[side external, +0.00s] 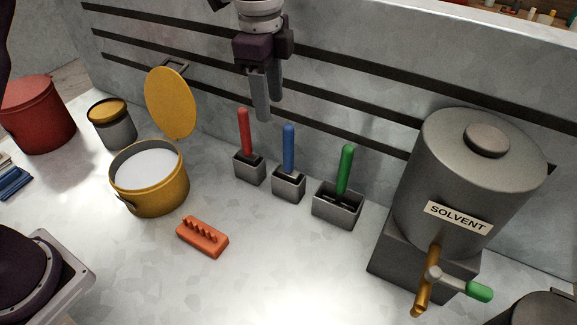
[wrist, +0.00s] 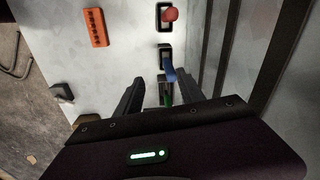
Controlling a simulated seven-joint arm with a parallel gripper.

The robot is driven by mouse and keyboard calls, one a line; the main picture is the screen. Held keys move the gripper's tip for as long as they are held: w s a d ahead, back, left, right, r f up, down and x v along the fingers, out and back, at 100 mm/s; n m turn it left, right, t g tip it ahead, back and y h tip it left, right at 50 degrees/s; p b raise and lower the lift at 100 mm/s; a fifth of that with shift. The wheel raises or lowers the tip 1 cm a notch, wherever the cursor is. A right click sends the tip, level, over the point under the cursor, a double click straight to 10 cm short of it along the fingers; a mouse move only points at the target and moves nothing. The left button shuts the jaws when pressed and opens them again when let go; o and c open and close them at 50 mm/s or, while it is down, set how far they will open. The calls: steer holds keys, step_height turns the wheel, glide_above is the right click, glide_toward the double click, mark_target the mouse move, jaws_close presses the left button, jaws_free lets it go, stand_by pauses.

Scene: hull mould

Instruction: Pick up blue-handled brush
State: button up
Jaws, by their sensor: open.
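The blue-handled brush (side external: 289,150) stands upright in a small grey holder (side external: 289,188), between a red-handled brush (side external: 244,132) on its left and a green-handled brush (side external: 344,170) on its right. My gripper (side external: 268,110) is open and empty, pointing down above the holders. In the side view it is above and slightly left of the blue handle, apart from it. In the wrist view the blue handle (wrist: 169,70) shows beyond and between the fingers (wrist: 171,90). The red handle (wrist: 171,14) is at the top and the green handle (wrist: 167,99) is partly hidden near the gripper body.
A grey wall with dark rails (side external: 330,92) rises close behind the holders. A solvent tank (side external: 460,170) with a tap stands at right. A yellow pot (side external: 150,195) and an orange block (side external: 202,237) are at left.

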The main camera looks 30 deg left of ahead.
steer(key=m, duration=0.2)
glide_above(288, 141)
steer(key=shift+g, duration=0.3)
steer(key=f, duration=0.4)
steer(key=shift+w+a+f, duration=0.15)
steer(key=shift+a, duration=0.1)
steer(key=f, duration=0.7)
steer(key=shift+w, duration=0.4)
jaws_close()
